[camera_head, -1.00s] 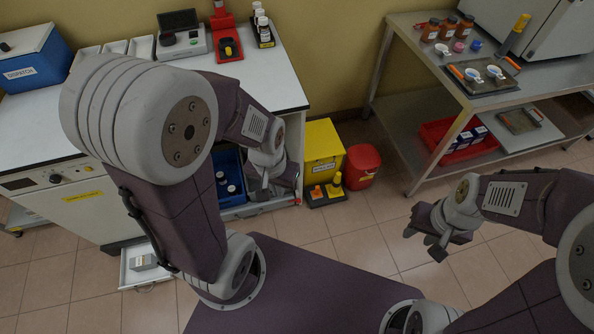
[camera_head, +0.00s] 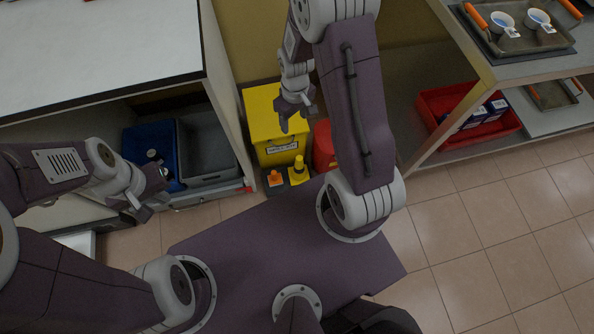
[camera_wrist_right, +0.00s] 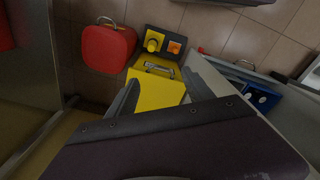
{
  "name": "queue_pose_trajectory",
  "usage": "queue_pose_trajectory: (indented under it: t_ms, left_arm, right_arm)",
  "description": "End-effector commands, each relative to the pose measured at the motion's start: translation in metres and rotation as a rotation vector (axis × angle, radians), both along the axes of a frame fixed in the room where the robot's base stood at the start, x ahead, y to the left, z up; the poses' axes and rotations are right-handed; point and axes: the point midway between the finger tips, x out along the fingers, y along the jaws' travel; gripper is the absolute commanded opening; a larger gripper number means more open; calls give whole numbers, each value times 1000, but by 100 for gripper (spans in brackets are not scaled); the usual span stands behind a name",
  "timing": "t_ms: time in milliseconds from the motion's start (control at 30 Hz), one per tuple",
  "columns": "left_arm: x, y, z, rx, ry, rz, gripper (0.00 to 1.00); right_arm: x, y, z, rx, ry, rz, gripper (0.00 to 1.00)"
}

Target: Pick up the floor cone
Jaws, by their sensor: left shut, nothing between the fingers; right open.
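A yellow cone-like piece (camera_head: 299,168) and a small orange cone-like piece (camera_head: 275,179) stand side by side on a dark mat on the floor; I cannot tell which is the floor cone. In the right wrist view, the yellow piece (camera_wrist_right: 153,42) and the orange piece (camera_wrist_right: 174,47) are beyond the fingertips. My right gripper (camera_head: 294,116) is open and empty, over the yellow bin and apart from both pieces. Its fingers (camera_wrist_right: 161,78) frame the bin in the right wrist view. My left gripper (camera_head: 147,211) is shut and empty, left of the mat, by the bench's lower shelf.
A white bench (camera_head: 110,50) with a blue crate (camera_head: 143,145) below is at left. A metal table (camera_head: 465,75) is at right. The floor at lower right is clear.

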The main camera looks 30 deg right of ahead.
Motion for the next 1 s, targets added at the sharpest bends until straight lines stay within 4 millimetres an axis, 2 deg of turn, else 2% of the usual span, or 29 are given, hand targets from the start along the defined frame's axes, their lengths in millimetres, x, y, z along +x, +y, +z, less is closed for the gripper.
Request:
queue_pose_trajectory:
  t_ms: [33,100,200,300,400,633,833,1000]
  left_arm:
    - [0,0,-64,0,0,0,0]
    - [1,-1,-101,0,0,0,0]
    - [1,-1,-141,0,-1,0,0]
    - [1,-1,-165,0,-1,0,0]
    - [1,-1,-175,0,-1,0,0]
    - [1,-1,-177,0,-2,0,0]
    - [1,-1,-203,0,-1,0,0]
    - [1,-1,-204,0,-1,0,0]
  right_arm:
    - [7,-7,-83,-1,14,30,60]
    - [16,-17,-143,-4,24,83,60]
    - [25,-27,-213,-6,35,147,60]
    - [29,-35,-258,-7,42,194,60]
    - [30,-39,-280,-7,44,220,60]
    - [31,-40,-288,-6,46,231,60]
    - [30,-40,-322,-6,48,230,60]
    - [30,-39,-324,-7,46,230,60]
